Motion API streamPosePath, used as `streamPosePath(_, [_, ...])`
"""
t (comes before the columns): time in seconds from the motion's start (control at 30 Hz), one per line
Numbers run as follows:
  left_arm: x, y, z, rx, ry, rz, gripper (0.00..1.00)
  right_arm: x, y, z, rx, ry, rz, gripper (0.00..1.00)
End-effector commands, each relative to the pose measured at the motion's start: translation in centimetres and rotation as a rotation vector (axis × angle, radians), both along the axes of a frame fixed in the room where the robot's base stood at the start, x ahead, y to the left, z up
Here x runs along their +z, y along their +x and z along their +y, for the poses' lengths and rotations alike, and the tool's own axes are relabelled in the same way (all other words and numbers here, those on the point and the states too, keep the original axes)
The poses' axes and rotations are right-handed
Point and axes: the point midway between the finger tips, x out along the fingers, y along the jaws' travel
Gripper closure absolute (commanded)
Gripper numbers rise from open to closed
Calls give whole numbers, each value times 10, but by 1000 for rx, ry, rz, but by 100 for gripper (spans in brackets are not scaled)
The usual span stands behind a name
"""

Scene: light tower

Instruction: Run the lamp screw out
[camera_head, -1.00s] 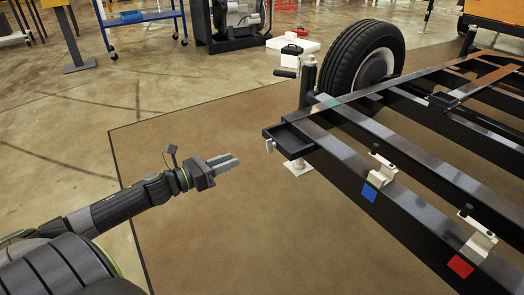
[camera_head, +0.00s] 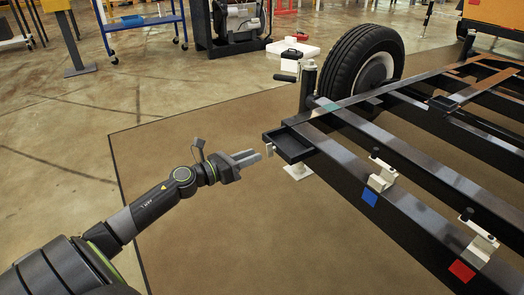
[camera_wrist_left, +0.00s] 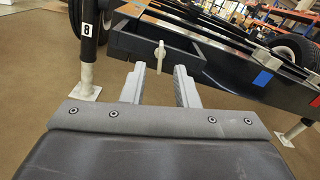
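A pale screw (camera_head: 269,150) with a flat handle, which looks like the lamp screw, sticks out of the side of a black open-topped box (camera_head: 288,146) on the trailer frame's near corner. In the left wrist view the screw (camera_wrist_left: 160,56) stands upright on the box's face (camera_wrist_left: 139,46). My left gripper (camera_head: 259,156) is just left of the screw, pointing at it. In the left wrist view its fingers (camera_wrist_left: 160,70) are apart with the screw lined up between them. They do not visibly touch it. My right gripper is out of view.
The black trailer frame (camera_head: 400,195) fills the right side, with white clamps (camera_head: 381,178) beside blue and red squares. A jack post (camera_head: 308,87) and a wheel (camera_head: 362,60) stand behind the box. The brown mat (camera_head: 215,225) around my arm is clear.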

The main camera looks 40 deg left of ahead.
Motion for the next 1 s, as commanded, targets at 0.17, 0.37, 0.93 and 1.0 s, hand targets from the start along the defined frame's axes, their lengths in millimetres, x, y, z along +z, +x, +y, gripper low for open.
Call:
streamPosePath(0.17, [1,19,-9,0,-3,-1,73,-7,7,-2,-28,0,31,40])
streamPosePath(0.37, [0,36,-15,-1,-1,0,73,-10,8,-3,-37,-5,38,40])
streamPosePath(0.93, [0,41,-17,0,0,2,94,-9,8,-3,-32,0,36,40])
streamPosePath(1.0, [0,41,-17,0,0,2,100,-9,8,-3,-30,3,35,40])
